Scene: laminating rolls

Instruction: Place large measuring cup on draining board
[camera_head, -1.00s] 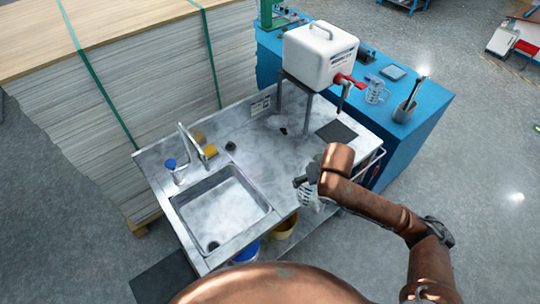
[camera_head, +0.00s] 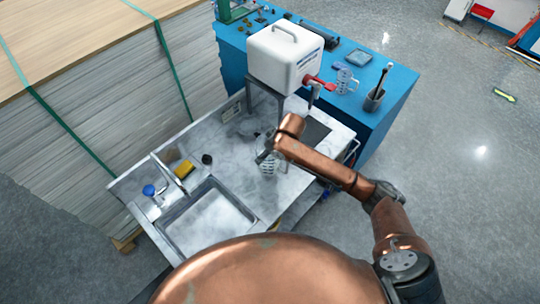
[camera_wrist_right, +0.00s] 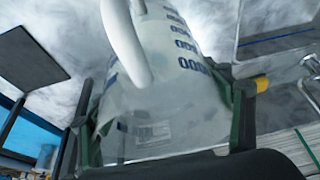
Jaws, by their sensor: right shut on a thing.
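The large measuring cup (camera_head: 268,168) is clear with blue markings. My right gripper (camera_head: 266,157) is shut on it, and in the right wrist view the fingers lie on both sides of the cup (camera_wrist_right: 180,90), whose white handle shows between them. The cup is over the grey sink worktop (camera_head: 290,185), to the right of the basin; I cannot tell whether it touches the surface. This flat worktop beside the basin appears to be the draining board. My left gripper is not in view.
The sink basin (camera_head: 210,215) has a tap and a yellow sponge (camera_head: 184,169) behind it. A white water container (camera_head: 285,58) stands on a stand at the back. A dark mat (camera_head: 317,131) lies on the right.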

